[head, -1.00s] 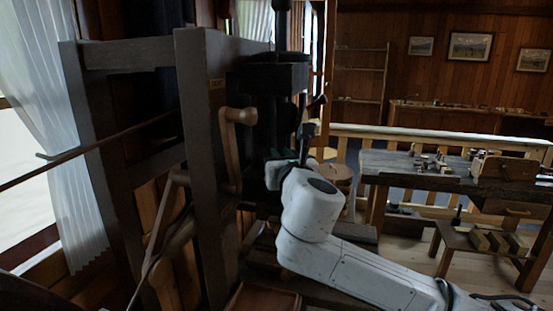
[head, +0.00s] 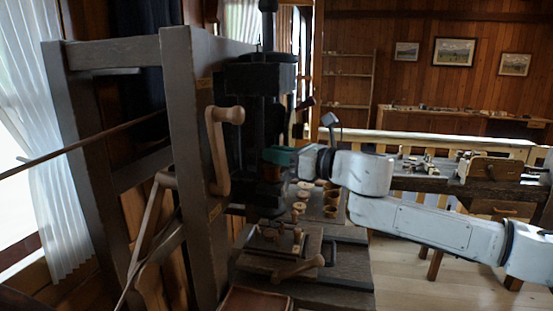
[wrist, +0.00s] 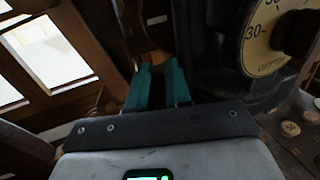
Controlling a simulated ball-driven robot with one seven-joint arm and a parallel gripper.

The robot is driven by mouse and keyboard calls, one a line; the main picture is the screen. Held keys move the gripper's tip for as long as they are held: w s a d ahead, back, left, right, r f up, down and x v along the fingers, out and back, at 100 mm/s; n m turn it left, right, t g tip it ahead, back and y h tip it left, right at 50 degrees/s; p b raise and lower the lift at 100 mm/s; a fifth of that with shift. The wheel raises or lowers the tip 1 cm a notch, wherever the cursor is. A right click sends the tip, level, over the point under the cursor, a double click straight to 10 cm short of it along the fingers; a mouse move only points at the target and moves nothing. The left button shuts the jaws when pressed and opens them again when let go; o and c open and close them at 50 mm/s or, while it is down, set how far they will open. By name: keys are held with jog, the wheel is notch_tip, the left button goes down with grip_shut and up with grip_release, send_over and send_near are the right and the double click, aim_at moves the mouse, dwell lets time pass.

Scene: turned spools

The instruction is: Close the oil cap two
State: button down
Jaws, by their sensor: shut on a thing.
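My gripper (head: 279,156) has teal fingers and reaches in from the right against the dark upright machine (head: 262,80). In the wrist view the two teal fingers (wrist: 159,72) are close together, with a dark part between their tips. The gripper is shut on that part. It is small and mostly hidden by the fingers, so I cannot tell its shape or whether it is oil cap two. No other oil cap can be made out clearly in either view.
A round depth dial (wrist: 266,42) is on the machine beside the gripper. A wooden crank handle (head: 222,117) sticks out from the grey frame (head: 185,110) at left. Small turned wooden pieces (head: 329,212) lie on the bench below. A workbench (head: 455,184) stands behind my arm.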

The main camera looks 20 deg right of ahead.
jog(key=shift+n+g+y, duration=0.4)
jog(key=shift+y, duration=0.1)
jog(key=c, duration=1.1)
grip_release()
jog(key=shift+w, duration=0.1)
jog(key=shift+d, duration=0.1)
jog(key=b+v, duration=0.3)
jog(key=v, duration=0.7)
jog(key=shift+s+d, duration=0.2)
jog(key=shift+s, duration=0.1)
